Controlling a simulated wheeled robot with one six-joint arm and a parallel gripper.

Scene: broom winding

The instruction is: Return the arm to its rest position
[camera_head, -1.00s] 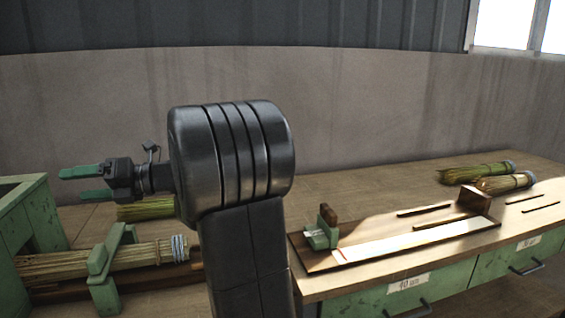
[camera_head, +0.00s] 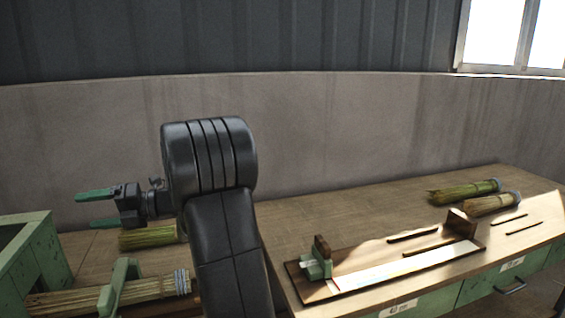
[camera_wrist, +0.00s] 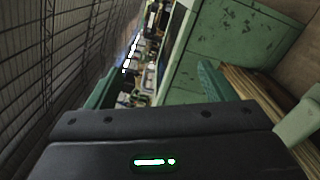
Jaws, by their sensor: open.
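My gripper (camera_head: 88,209) has two green fingers, spread apart with nothing between them. In the head view it points left, above the left part of the bench and near the green crate (camera_head: 38,236). In the wrist view my gripper (camera_wrist: 160,88) shows its two green fingers wide apart beyond the dark gripper body. My dark arm stands up in the lower middle of the head view and hides part of the bench behind it.
A straw bundle (camera_head: 75,303) lies in a green clamp (camera_head: 122,275) at lower left. Another bundle (camera_head: 150,238) lies behind my arm. A wooden jig (camera_head: 400,262) sits on the right bench (camera_head: 330,217), with two bundles (camera_head: 462,191) (camera_head: 490,204) behind it.

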